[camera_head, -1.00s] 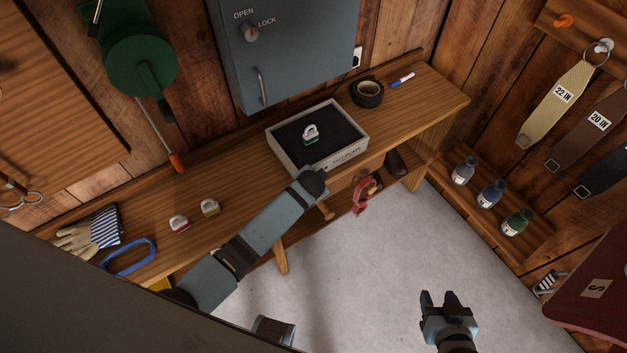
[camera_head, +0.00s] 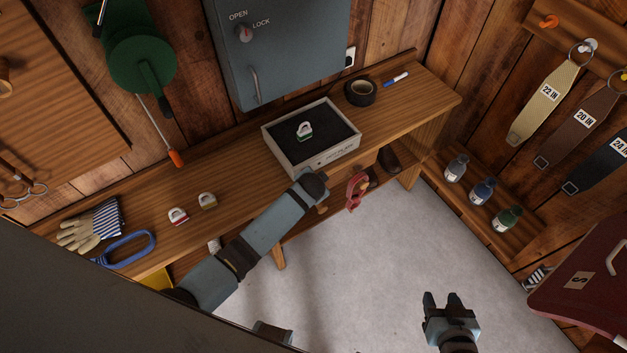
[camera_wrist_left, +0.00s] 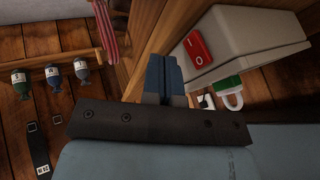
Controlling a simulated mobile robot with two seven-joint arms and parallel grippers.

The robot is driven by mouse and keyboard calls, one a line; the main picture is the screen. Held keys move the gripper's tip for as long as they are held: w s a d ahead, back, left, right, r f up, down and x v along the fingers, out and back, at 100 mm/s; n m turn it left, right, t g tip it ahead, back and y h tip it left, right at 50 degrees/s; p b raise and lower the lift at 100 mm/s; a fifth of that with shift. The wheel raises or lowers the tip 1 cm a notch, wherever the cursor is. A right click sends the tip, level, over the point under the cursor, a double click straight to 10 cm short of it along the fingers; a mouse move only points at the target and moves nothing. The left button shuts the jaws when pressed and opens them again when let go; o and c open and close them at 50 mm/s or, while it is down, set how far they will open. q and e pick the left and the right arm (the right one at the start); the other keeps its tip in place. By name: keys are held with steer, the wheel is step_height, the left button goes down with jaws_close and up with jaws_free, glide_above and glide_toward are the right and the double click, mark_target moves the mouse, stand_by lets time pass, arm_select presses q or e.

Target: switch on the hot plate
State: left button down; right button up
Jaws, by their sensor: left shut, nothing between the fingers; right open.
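The hot plate (camera_head: 332,162) is a pale box with a black top, standing on the wooden bench; its front lettering is hard to read. A padlock with a green base (camera_head: 305,131) rests on its top. In the left wrist view, a red rocker switch (camera_wrist_left: 197,48) marked I and O sits on the hot plate's pale wall (camera_wrist_left: 245,47); I cannot tell which side is pressed. My left gripper (camera_wrist_left: 165,72) is shut and empty, its tips just beside the switch, apparently apart from it. In the head view its fingers are hidden. My right gripper (camera_head: 441,300) is open and empty over the floor.
Black tape (camera_head: 360,92) and a marker (camera_head: 396,79) lie right of the hot plate. Two padlocks, gloves (camera_head: 76,234) and a blue-handled item (camera_head: 128,250) lie left. A grey cabinet (camera_head: 285,60) hangs above. Bottles (camera_head: 482,190) stand on the right shelf.

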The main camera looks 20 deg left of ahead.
arm_select(q)
steer(key=v, duration=1)
arm_select(e)
steer(key=shift+a, duration=0.1)
arm_select(q)
steer(key=shift+f, duration=0.15)
arm_select(e)
steer(key=shift+f, duration=0.1)
